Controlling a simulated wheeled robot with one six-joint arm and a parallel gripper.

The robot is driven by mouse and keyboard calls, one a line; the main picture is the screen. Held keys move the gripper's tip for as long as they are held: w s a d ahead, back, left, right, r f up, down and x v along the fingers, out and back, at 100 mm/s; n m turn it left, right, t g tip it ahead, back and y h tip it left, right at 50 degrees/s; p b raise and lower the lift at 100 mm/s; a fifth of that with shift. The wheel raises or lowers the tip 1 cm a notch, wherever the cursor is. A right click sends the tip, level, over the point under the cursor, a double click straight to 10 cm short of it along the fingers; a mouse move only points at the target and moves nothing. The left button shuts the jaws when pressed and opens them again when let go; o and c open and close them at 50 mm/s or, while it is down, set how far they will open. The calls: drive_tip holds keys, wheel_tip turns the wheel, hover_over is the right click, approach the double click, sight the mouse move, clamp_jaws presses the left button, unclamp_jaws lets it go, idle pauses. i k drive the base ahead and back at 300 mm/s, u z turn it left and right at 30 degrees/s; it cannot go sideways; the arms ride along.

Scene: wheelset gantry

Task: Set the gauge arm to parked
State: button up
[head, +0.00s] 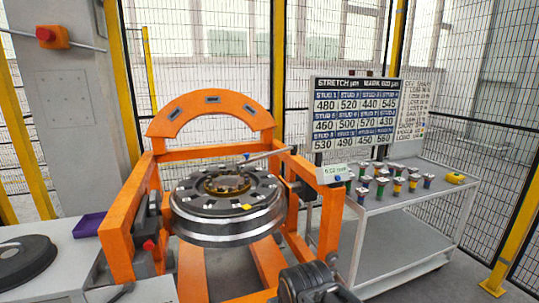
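The gauge arm appears to be the thin grey bar (268,154) at the right side of the orange gantry frame (118,225). It reaches left from the frame's right upright and its inner end, with a small blue part, lies over the round metal wheel (228,228). Whether that end touches the wheel cannot be told. The wheel lies flat in the frame, with a ring of studs or blocks and a brassy centre.
A grey cart (415,205) at the right holds several coloured-handled pieces (381,186) and a yellow item (455,177). A stretch-value board (356,119) stands behind. A purple tray (88,224) and dark disc (24,260) are at left. Mesh fencing (480,110) closes the back.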

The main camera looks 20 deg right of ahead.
sight(293, 149)
drive_tip(key=u, duration=0.05)
drive_tip(key=i, duration=1.6)
drive_tip(key=z, duration=0.05)
